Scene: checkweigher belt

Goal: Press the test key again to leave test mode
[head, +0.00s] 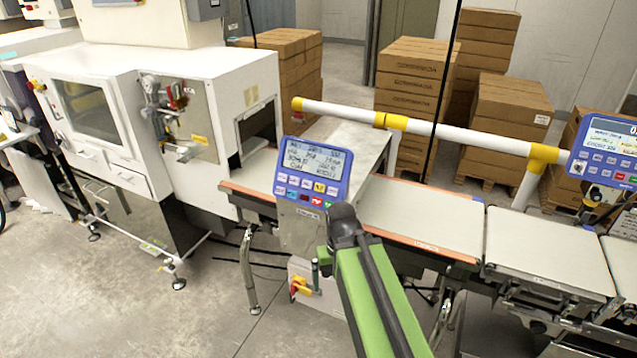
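A blue control panel (339,163) with a lit grey screen (312,163) stands in the middle, over the belt. Below its screen are two rows of small keys (306,185), white, yellow, red and green. Their labels and the screen text are too small to read surely, so I cannot tell which is the test key. My green arm reaches up from the bottom. Its dark end, my gripper (342,212), is just below the panel's lower right corner. Its fingers cannot be made out, and I cannot tell whether it touches the panel.
A second blue panel (605,158) stands at the right edge. A belt (420,215) runs rightwards past my arm, with a white rail (345,112) behind. A white machine (190,90) stands left. Stacked cartons (410,85) fill the back. The floor (130,310) at lower left is clear.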

